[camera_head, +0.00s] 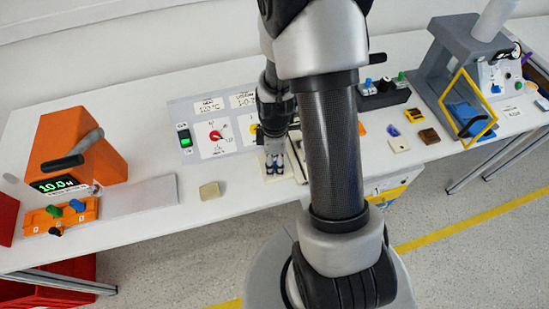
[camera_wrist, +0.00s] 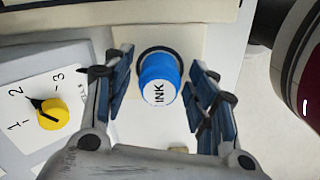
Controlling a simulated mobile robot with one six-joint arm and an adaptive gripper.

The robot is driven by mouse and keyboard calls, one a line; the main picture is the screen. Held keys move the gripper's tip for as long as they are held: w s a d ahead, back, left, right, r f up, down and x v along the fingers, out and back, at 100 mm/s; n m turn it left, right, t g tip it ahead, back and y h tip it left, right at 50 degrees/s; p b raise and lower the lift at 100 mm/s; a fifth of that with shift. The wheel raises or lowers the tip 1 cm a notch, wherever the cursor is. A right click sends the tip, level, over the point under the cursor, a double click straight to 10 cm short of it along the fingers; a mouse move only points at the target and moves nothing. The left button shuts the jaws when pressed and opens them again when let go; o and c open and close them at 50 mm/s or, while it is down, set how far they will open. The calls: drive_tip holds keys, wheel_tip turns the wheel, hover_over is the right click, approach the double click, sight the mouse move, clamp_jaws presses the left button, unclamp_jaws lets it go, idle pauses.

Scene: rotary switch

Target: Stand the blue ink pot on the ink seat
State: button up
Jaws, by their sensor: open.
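The blue ink pot (camera_wrist: 158,78), labelled INK, stands between my gripper's fingers in the wrist view. It looks upright, with a dark ring around its base on a cream plate (camera_wrist: 212,45), which looks like the ink seat. My gripper (camera_wrist: 160,88) is open, with one finger on each side of the pot and a visible gap to each. In the head view my gripper (camera_head: 273,166) is low over the cream plate (camera_head: 267,180). My arm hides part of the plate there, and the pot is hard to make out between the fingers.
The switch panel with a red knob (camera_head: 215,135) lies to the left; its yellow knob (camera_wrist: 50,114) is close by in the wrist view. A beige block (camera_head: 209,191) sits nearer the table's front edge. An orange machine (camera_head: 70,145) stands far left. A black holder (camera_head: 383,96) is behind, right.

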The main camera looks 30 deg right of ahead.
drive_tip(key=a+r+m+t+p, duration=0.1)
drive_tip(key=a+r+p, duration=0.1)
drive_tip(key=r, duration=0.8)
drive_tip(key=a+r+m+p, duration=0.1)
drive_tip(key=r+m+p, duration=0.1)
drive_tip(key=r, duration=0.9)
drive_tip(key=s+a+r+m+t, duration=0.1)
drive_tip(key=s+a+r+m, duration=0.3)
drive_tip(key=s+r, duration=0.2)
drive_tip(key=s+a+r+m+t, duration=0.2)
drive_tip(key=s+a+r+m, duration=0.1)
drive_tip(key=s+r, duration=0.3)
drive_tip(key=shift+s+a+r+m+t, duration=0.3)
drive_tip(key=shift+s+a+r+m, duration=0.1)
drive_tip(key=shift+s+m, duration=0.45)
drive_tip(key=shift+w, duration=0.15)
